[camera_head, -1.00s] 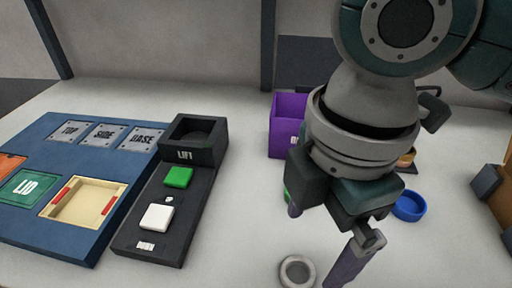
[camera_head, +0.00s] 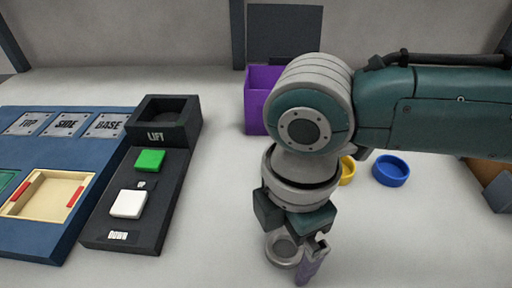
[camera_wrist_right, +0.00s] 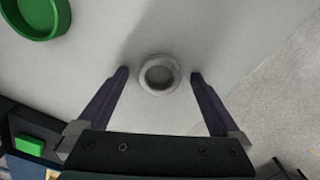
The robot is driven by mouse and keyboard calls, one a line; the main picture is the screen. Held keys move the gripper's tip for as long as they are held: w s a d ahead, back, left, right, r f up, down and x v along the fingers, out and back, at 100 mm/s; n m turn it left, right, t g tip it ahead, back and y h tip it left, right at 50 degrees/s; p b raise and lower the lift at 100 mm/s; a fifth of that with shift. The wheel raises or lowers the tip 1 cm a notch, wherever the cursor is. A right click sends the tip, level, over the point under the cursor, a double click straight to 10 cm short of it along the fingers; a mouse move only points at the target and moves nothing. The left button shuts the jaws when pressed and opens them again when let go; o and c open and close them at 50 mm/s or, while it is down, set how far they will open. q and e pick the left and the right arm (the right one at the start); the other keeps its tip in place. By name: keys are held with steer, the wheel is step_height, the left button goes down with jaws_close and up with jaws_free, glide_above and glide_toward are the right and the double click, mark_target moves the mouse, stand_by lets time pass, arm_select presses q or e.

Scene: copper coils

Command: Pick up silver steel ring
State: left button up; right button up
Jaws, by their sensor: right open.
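The silver steel ring (camera_head: 284,264) lies on the white table, partly hidden by my right gripper in the head view. In the right wrist view the ring (camera_wrist_right: 143,76) sits between the two purple fingertips, with a gap on each side. My right gripper (camera_head: 290,262) is open and points down at the ring; its fingers also show in the wrist view (camera_wrist_right: 159,75). Nothing is held. My left gripper is not in view.
A black panel with a green button (camera_head: 150,160) and a white button (camera_head: 128,203) stands to the left, beside a blue board (camera_head: 60,150). A purple bin (camera_head: 256,105), yellow ring (camera_head: 347,171) and blue ring (camera_head: 391,170) lie behind. A green ring (camera_wrist_right: 38,18) is near the gripper.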

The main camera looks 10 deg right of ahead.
steer(key=shift+c, duration=0.4)
jaws_close()
stand_by(0.4)
